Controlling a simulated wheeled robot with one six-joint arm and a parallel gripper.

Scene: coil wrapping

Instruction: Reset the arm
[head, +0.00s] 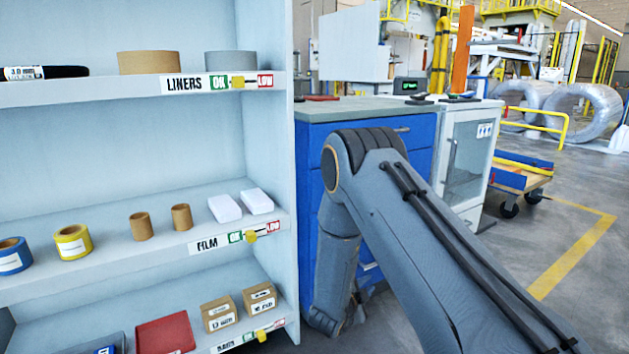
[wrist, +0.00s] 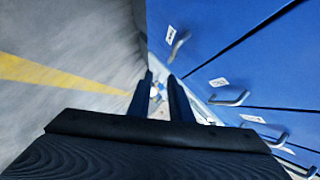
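My arm rises from the lower right of the head view, bends at an elbow in front of a blue drawer cabinet (head: 312,150), and its forearm hangs down along the cabinet front. My gripper (wrist: 161,78) shows in the wrist view as two dark fingers with a gap between them. It is open, and I see nothing held in the gap. Blue drawer fronts (wrist: 220,40) with several handles and white labels lie close on its right. In the head view the fingers cannot be made out behind or below the forearm.
A white shelf unit (head: 110,88) on the left holds liners, film rolls and small boxes. A white cabinet (head: 466,160) and a blue-edged cart (head: 522,172) stand beyond. Grey floor (head: 500,240) with a yellow line is clear at the right. Floor also shows left in the wrist view.

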